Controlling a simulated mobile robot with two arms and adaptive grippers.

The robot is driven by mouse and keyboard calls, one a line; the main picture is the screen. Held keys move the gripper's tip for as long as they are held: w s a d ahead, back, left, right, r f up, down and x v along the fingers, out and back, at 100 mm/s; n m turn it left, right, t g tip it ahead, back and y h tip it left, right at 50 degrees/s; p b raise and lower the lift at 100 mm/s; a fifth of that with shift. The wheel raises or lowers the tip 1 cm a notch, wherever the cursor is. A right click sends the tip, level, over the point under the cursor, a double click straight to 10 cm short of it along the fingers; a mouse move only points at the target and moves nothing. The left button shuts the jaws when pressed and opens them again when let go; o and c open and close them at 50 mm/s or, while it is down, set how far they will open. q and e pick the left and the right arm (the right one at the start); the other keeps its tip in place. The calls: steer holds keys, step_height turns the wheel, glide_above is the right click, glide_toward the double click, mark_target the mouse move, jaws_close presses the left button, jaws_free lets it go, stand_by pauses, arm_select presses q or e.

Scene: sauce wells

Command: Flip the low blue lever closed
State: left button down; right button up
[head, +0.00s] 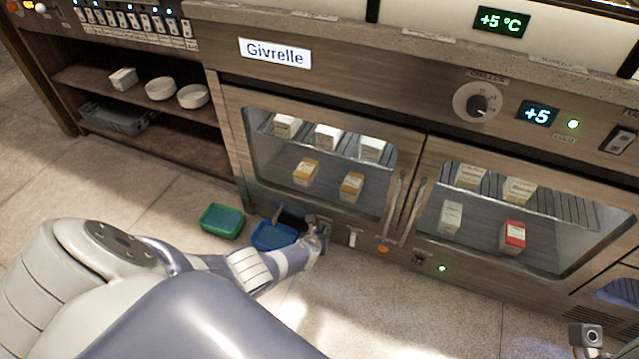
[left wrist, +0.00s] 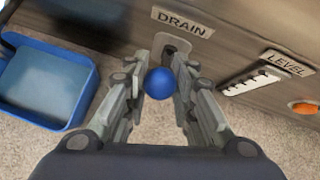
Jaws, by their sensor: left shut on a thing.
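The low blue lever shows in the left wrist view as a round blue knob (left wrist: 158,83) just under the DRAIN label (left wrist: 184,22). My left gripper (left wrist: 160,86) has its two fingers on either side of the knob and is shut on it. In the head view my left gripper (head: 320,229) is at the bottom front of the Givrelle cabinet (head: 330,95), and the knob cannot be made out there. The lever's stem and exact angle are largely hidden.
A blue tub (head: 272,237) stands on the floor left of my gripper, and a green tub (head: 222,221) lies farther left. Right of the drain are the LEVEL gauge (left wrist: 250,82) and an orange button (left wrist: 304,107). Glass doors rise above. The floor in front is clear.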

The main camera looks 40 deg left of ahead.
arm_select(q)
steer(key=c, duration=1.3)
jaws_free()
